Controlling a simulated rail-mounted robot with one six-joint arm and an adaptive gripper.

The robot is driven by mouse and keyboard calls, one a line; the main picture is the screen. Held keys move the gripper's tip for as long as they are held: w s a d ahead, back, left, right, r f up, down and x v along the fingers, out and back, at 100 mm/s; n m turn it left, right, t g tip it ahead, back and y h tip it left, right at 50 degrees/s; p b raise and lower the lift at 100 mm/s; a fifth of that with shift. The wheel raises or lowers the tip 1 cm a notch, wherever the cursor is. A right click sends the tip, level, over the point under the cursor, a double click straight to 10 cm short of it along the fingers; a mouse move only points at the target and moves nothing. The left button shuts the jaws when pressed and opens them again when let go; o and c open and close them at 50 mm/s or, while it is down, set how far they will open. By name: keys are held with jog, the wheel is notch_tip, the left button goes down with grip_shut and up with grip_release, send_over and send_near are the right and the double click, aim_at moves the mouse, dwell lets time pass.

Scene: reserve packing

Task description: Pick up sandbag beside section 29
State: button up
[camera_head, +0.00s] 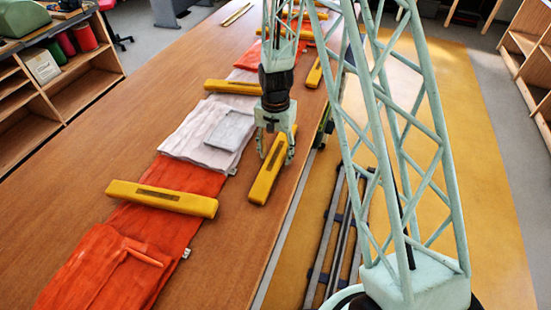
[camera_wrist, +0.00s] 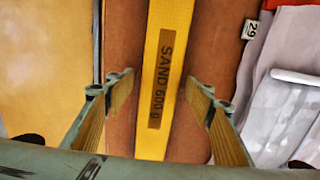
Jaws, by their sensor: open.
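The yellow sandbag (camera_head: 264,182) lies lengthwise on the wooden table near its right edge, beside a pale cloth section. In the wrist view the sandbag (camera_wrist: 178,25) runs top to bottom and reads "SAND 600 g". A small white tag marked 29 (camera_wrist: 250,29) sits at the edge of the cloth to its right. My gripper (camera_head: 276,156) points down over the sandbag. In the wrist view my gripper (camera_wrist: 160,86) is open, with one finger on each side of the sandbag and visible gaps to it. I cannot tell the fingertips' height above the table.
The pale cloth section (camera_head: 190,135) carries a flat grey-white packet (camera_head: 231,130). Another yellow sandbag (camera_head: 162,198) lies across the orange cloth (camera_head: 110,265) in front, and one (camera_head: 233,87) lies across behind. Bare table (camera_head: 70,190) is free on the left.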

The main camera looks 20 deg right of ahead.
jog(key=shift+f, duration=0.4)
dwell(0.3)
jog(key=c, duration=1.3)
